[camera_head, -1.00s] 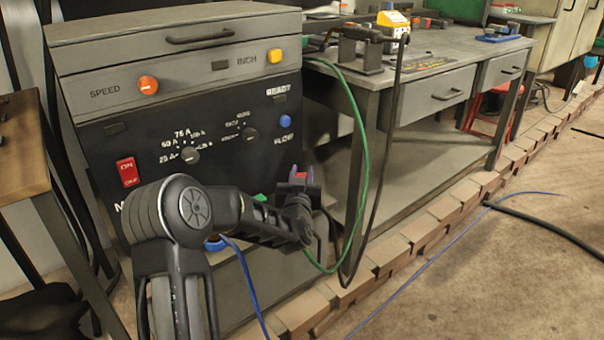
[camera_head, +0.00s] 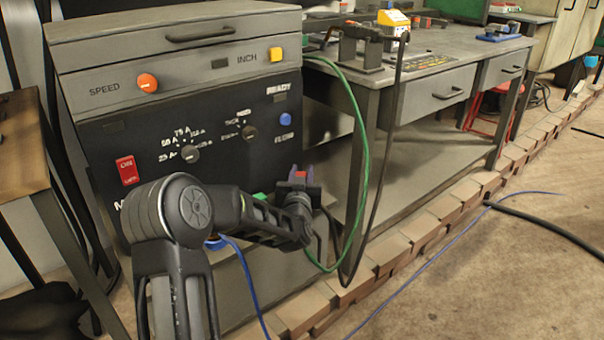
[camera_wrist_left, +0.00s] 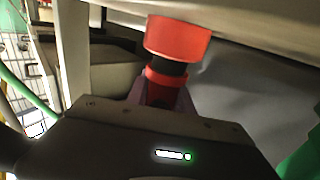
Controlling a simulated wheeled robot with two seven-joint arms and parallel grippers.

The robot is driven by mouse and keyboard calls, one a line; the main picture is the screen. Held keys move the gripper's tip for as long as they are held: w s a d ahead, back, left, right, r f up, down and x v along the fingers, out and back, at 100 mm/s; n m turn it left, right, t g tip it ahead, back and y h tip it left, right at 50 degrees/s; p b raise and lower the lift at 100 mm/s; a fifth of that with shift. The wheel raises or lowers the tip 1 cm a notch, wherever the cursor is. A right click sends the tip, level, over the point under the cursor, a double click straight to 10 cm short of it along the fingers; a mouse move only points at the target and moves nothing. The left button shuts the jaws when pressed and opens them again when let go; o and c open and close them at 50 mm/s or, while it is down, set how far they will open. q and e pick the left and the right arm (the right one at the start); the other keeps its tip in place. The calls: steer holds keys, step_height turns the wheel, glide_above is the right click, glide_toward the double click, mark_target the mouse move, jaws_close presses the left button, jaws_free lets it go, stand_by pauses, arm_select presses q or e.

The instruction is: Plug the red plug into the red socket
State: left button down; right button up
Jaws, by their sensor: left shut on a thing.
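My left gripper (camera_head: 301,175) is in front of the lower right of the machine's front, its purple fingers shut on the red plug (camera_head: 299,176). In the left wrist view the red plug (camera_wrist_left: 166,78) sits between the fingers (camera_wrist_left: 165,95), with a black band and a wider red cylinder beyond it. I cannot tell whether that wider part belongs to the plug or is the red socket. No separate red socket can be made out in the head view. My right gripper is not in view.
The machine (camera_head: 180,75) has knobs, an orange button and a red switch (camera_head: 128,170). A green cable (camera_head: 364,150) and a black cable (camera_head: 377,190) hang right of the gripper, by the workbench (camera_head: 470,50). A blue cable (camera_head: 245,270) runs below the arm. A brick edge (camera_head: 420,230) lines the floor.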

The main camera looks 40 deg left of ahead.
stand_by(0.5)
arm_select(q)
steer(key=shift+f+b, duration=0.6)
steer(key=shift+b, duration=0.15)
steer(key=c, duration=1.4)
jaws_free()
steer(key=shift+s+d, duration=0.1)
steer(key=b+v, duration=0.1)
steer(key=v, duration=0.9)
steer(key=shift+s+d, duration=0.25)
steer(key=shift+s, duration=0.05)
